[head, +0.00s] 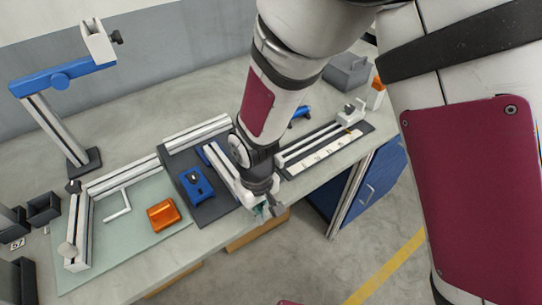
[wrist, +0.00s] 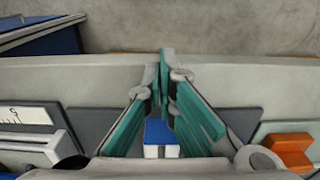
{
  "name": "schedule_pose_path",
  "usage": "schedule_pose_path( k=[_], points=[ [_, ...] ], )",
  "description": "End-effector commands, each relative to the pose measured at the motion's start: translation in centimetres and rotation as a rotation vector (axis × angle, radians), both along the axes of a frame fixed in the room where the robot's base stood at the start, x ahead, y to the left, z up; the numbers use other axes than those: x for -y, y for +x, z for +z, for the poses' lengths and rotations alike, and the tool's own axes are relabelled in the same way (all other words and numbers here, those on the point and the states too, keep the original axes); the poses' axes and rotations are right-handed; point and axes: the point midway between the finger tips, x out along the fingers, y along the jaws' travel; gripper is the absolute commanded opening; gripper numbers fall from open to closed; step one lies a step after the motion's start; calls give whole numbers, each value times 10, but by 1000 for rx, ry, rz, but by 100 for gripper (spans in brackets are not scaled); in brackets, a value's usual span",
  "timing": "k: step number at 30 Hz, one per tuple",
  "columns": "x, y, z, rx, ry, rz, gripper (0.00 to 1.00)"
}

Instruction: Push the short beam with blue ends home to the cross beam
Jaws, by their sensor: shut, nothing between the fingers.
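The short beam (head: 226,174) is a pale metal profile lying on the dark grey board. A blue end shows at its far side, near the cross beam (head: 197,133); I cannot tell clearly whether they touch. The cross beam is a pale profile along the board's back edge. My gripper (head: 267,207) is at the near end of the short beam, by the table's front edge, and partly hides that end. In the wrist view my gripper's teal fingers (wrist: 164,62) are shut and empty. A blue end of the short beam (wrist: 159,131) shows between their bases; contact is unclear.
A blue block (head: 197,184) sits on the dark board left of the short beam. An orange block (head: 163,214) and a pale frame lie on the green mat (head: 133,240) further left. A rail fixture with a scale (head: 325,150) stands right of my arm. A blue cabinet (head: 370,180) is below.

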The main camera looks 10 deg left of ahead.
Motion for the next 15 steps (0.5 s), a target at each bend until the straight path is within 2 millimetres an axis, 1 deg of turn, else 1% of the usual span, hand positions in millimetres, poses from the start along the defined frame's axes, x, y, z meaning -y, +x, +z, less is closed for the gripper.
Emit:
schedule_pose_path(
  k=[3, 6, 9, 15],
  points=[
    [-15, 13, 0, 3, 3, 0, 0],
    [-23, 19, 0, 1, 2, 1, 0],
    [-28, 24, 0, 1, 1, 0, 0],
    [-31, 26, 1, 1, 1, 0, 0]
  ],
)
